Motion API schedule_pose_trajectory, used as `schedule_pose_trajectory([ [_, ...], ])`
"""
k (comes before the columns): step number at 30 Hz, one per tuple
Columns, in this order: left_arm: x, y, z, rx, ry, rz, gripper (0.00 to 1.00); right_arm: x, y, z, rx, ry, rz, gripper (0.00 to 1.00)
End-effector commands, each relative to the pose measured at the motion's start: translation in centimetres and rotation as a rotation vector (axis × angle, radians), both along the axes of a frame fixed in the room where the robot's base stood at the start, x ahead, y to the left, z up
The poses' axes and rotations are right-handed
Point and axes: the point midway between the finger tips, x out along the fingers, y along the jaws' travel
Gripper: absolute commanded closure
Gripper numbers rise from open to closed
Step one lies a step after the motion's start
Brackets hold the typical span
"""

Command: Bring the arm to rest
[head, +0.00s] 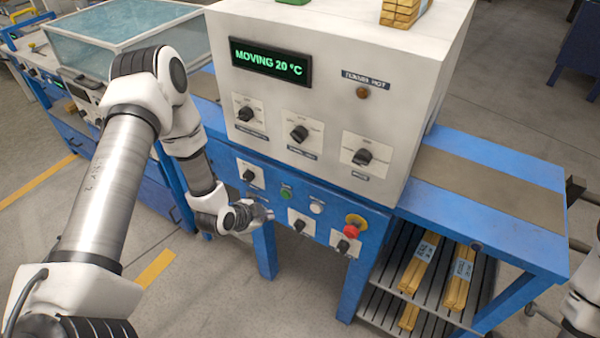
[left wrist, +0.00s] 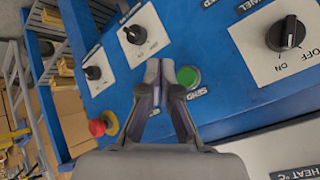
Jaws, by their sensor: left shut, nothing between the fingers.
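My left arm (head: 107,190) reaches in from the left of the head view, bent down toward the blue control panel of the machine. My left gripper (head: 268,214) is in front of that panel. In the left wrist view its fingertips (left wrist: 161,76) are together, with nothing between them. They are just beside the green button (left wrist: 188,76); whether they touch the panel cannot be told. The green button also shows in the head view (head: 286,193). Part of a white arm link of mine is at the lower right edge; no right gripper shows clearly.
The machine's display (head: 270,62) reads "MOVING 20 °C". The panel has several black knobs, a white button (head: 316,208) and a red emergency stop (head: 354,226). A glass-topped box (head: 120,35) stands behind my left arm. Wood bundles (head: 418,265) lie on the shelf below.

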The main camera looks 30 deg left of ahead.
Motion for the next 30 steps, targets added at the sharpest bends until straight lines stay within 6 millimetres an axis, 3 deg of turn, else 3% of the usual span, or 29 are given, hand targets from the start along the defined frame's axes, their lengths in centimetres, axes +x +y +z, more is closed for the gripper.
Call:
schedule_pose_trajectory([
  [6, -0.4, -0.3, -0.5, 0.003, 0.012, -0.010, 1.00, 0.0, 0.0, 0.0, 0.000, 0.000, 0.000, 0.60],
  [8, -1.0, -1.8, -1.3, 0.014, 0.036, -0.051, 1.00, 0.0, 0.0, 0.0, 0.000, 0.000, 0.000, 0.60],
  [10, -3.3, -4.4, -2.8, 0.024, 0.105, -0.107, 1.00, 0.0, 0.0, 0.0, 0.000, 0.000, 0.000, 0.60],
  [11, -4.9, -5.6, -3.6, 0.026, 0.152, -0.123, 1.00, 0.0, 0.0, 0.0, 0.000, 0.000, 0.000, 0.60],
  [14, -12.3, -9.0, -5.8, -0.018, 0.379, -0.053, 1.00, 0.0, 0.0, 0.0, 0.000, 0.000, 0.000, 0.60],
  [15, -15.7, -9.7, -6.3, -0.042, 0.484, 0.033, 1.00, 0.0, 0.0, 0.0, 0.000, 0.000, 0.000, 0.60],
  [18, -23.3, -9.9, -6.1, -0.092, 0.705, 0.360, 1.00, 0.0, 0.0, 0.0, 0.000, 0.000, 0.000, 0.60],
  [19, -24.6, -9.6, -5.8, -0.109, 0.739, 0.466, 1.00, 0.0, 0.0, 0.0, 0.000, 0.000, 0.000, 0.60],
  [21, -26.1, -9.0, -5.4, -0.151, 0.777, 0.670, 1.00, 0.0, 0.0, 0.0, 0.000, 0.000, 0.000, 0.60],
  [24, -26.3, -8.8, -5.4, -0.194, 0.781, 0.799, 1.00, 0.0, 0.0, 0.0, 0.000, 0.000, 0.000, 0.60],
  [30, -26.2, -8.8, -5.4, -0.205, 0.779, 0.820, 1.00, 0.0, 0.0, 0.0, 0.000, 0.000, 0.000, 0.60],
])
